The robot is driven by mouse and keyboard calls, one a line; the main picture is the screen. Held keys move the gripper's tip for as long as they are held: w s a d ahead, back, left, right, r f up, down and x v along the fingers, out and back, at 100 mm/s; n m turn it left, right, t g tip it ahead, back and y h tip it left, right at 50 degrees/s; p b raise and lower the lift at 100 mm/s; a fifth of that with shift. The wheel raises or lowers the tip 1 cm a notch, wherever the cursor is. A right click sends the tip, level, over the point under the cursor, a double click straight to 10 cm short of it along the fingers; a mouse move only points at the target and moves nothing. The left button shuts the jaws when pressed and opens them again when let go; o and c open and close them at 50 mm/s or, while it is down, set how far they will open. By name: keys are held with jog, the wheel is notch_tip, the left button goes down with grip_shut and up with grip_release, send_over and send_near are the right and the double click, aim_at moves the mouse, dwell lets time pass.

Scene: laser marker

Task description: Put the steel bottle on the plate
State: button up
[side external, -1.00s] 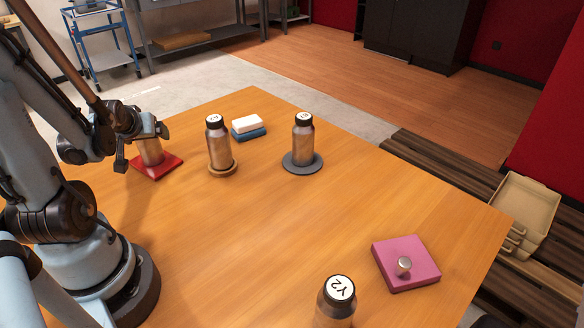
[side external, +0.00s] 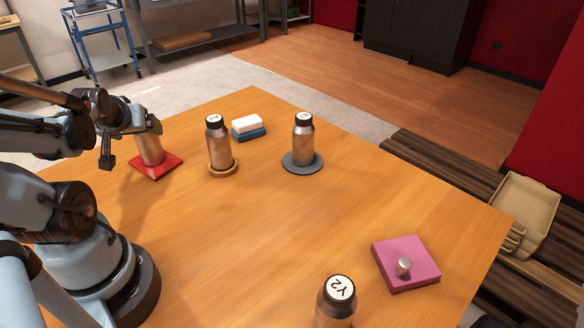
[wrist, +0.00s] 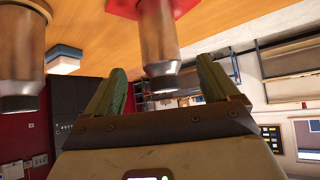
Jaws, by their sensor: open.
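Several similar steel bottles with dark caps are in view. One bottle (side external: 151,151) stands upright on a red square plate (side external: 170,170), its top hidden by my gripper (side external: 148,122) in the side view. In the wrist view this bottle (wrist: 158,35) and the red plate (wrist: 190,6) appear upside down. My gripper is open, and the bottle's capped end shows between its two green fingers (wrist: 161,66). I cannot tell whether the fingers touch it. Another bottle (side external: 218,148) stands on a round wooden coaster (side external: 223,173), and one (side external: 302,145) on a round grey plate (side external: 288,165).
A bottle marked Y2 (side external: 334,308) stands at the front edge of the picture. A pink square block (side external: 420,260) with a small metal knob lies at right. A white and blue block (side external: 248,126) lies behind the bottles. The table's middle is clear.

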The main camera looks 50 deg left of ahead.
jog(key=shift+s+d+r, duration=0.15)
jog(key=shift+d+r, duration=0.05)
dwell(0.4)
jog(key=w+d+r+m+t+h, duration=0.1)
jog(key=w+d+m+h, duration=0.2)
jog(key=d, duration=0.9)
jog(key=w+d+r+m+t+h, duration=0.1)
jog(key=w+d+m+h, duration=0.3)
jog(key=d, duration=0.9)
jog(key=w+r+m, duration=0.1)
jog(key=w+m, duration=0.2)
jog(key=m, duration=0.1)
jog(key=shift+w+h, duration=0.3)
jog(key=shift+w, duration=0.1)
